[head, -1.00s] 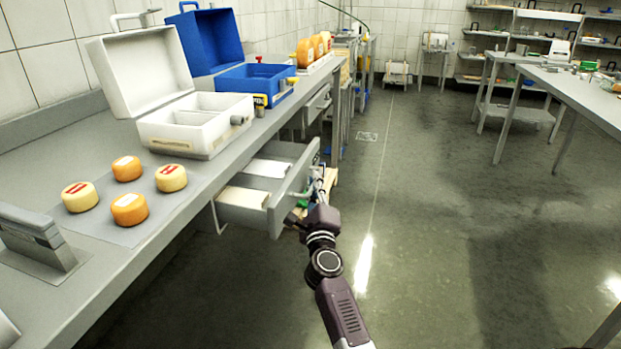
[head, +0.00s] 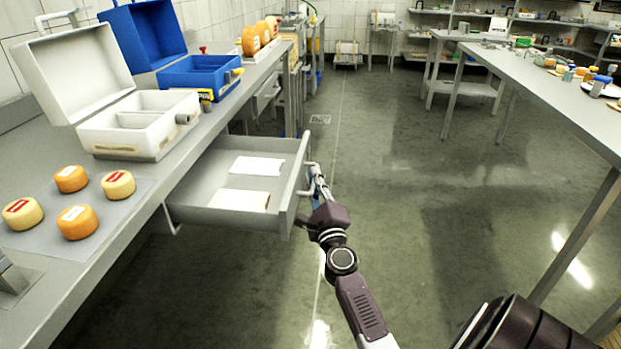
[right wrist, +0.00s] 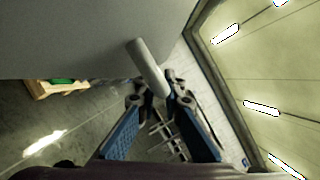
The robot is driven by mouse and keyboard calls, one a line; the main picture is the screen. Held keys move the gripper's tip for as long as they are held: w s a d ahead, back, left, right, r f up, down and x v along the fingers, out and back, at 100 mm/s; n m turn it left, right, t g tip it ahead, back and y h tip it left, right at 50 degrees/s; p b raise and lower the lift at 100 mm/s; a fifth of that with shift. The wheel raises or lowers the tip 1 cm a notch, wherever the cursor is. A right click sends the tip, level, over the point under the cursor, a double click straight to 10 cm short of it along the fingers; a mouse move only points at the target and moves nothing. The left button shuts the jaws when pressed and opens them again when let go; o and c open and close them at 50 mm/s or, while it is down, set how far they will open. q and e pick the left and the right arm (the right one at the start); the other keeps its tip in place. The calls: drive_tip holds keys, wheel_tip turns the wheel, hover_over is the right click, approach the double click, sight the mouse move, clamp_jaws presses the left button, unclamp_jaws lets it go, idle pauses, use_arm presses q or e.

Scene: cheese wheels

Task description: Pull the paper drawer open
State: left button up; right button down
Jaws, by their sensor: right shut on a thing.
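The paper drawer (head: 292,198) is a grey metal drawer under the left bench, and it stands well out from the bench. Two white paper pieces (head: 256,167) lie inside it, one behind the other. My right gripper (head: 318,180) is at the outer face of the drawer front, shut on its bar handle (head: 308,168). In the right wrist view the pale handle (right wrist: 148,66) runs down from the grey drawer front (right wrist: 70,40) between the fingertips of my right gripper (right wrist: 162,92). My left gripper is not in view.
The bench top (head: 130,205) holds several cheese wheels (head: 77,222), an open white case (head: 140,125) and an open blue case (head: 195,72). A table (head: 540,75) stands at the right. The floor between is clear.

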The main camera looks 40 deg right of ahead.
drive_tip(key=shift+f, duration=0.15)
drive_tip(key=c, duration=2.3)
unclamp_jaws()
drive_tip(key=shift+s+a, duration=0.1)
drive_tip(key=v, duration=1.1)
drive_tip(key=shift+s+a+f, duration=0.1)
drive_tip(key=shift+s+a, duration=0.05)
drive_tip(key=shift+s, duration=0.2)
